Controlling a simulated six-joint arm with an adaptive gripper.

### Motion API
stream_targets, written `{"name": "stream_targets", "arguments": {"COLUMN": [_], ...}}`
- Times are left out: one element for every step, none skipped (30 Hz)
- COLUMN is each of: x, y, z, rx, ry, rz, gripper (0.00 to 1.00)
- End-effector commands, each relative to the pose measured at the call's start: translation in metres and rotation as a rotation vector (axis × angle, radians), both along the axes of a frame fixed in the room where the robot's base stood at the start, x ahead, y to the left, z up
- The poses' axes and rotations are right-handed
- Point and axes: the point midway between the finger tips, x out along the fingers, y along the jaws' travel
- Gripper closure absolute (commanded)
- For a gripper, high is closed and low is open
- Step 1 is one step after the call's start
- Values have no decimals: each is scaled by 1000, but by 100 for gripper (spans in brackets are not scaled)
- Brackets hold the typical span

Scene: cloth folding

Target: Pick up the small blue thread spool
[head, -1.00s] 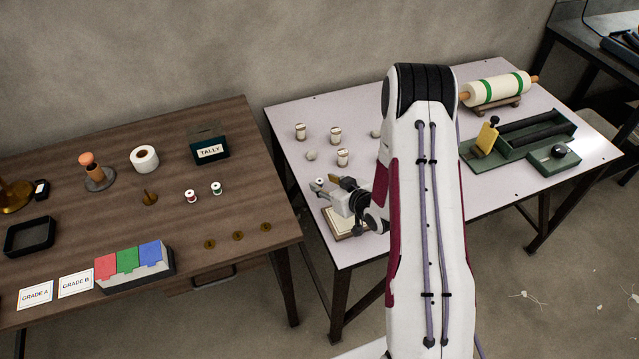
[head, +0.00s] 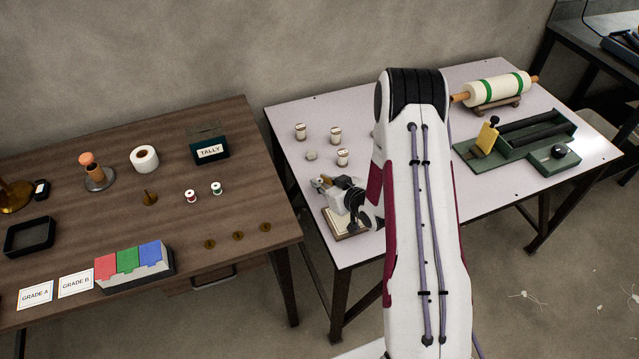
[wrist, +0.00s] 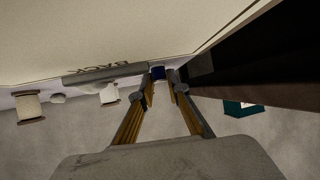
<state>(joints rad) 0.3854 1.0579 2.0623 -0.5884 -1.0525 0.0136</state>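The small blue thread spool (wrist: 158,73) shows in the wrist view as a dark blue patch between the far ends of my two fingers. In the head view it is mostly covered by my gripper (head: 321,184), at the left edge of the pale table (head: 400,118). In the wrist view my gripper (wrist: 160,87) has its yellow-lined fingers apart, one on each side of the spool, with what looks like a narrow gap. Contact with the spool is too small to make out.
A cream board (head: 345,232) lies just below my gripper. The brown table (head: 110,135) lies across a gap to the left, with red (head: 191,196) and green (head: 216,188) spools.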

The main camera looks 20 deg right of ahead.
Motion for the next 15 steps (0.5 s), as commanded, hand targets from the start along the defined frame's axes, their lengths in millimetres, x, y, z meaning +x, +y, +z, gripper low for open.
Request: {"name": "stream_targets", "arguments": {"x": [0, 0, 0, 0, 0, 0, 0, 0, 0, 0, 0, 0, 0, 0, 0], "y": [0, 0, 0, 0, 0, 0, 0, 0, 0, 0, 0, 0, 0, 0, 0], "z": [0, 0, 0, 0, 0, 0, 0, 0, 0, 1, 1, 2, 3, 4, 5], "rx": [0, 0, 0, 0, 0, 0, 0, 0, 0, 0, 0, 0, -1, -1, -1], "ry": [0, 0, 0, 0, 0, 0, 0, 0, 0, 0, 0, -1, -1, -1, -1], "rz": [0, 0, 0, 0, 0, 0, 0, 0, 0, 0, 0, 0, 0, 0, 0], "gripper": [91, 91, 91, 91, 91, 91, 91, 91, 91, 91, 91, 91, 91, 91, 91]}}
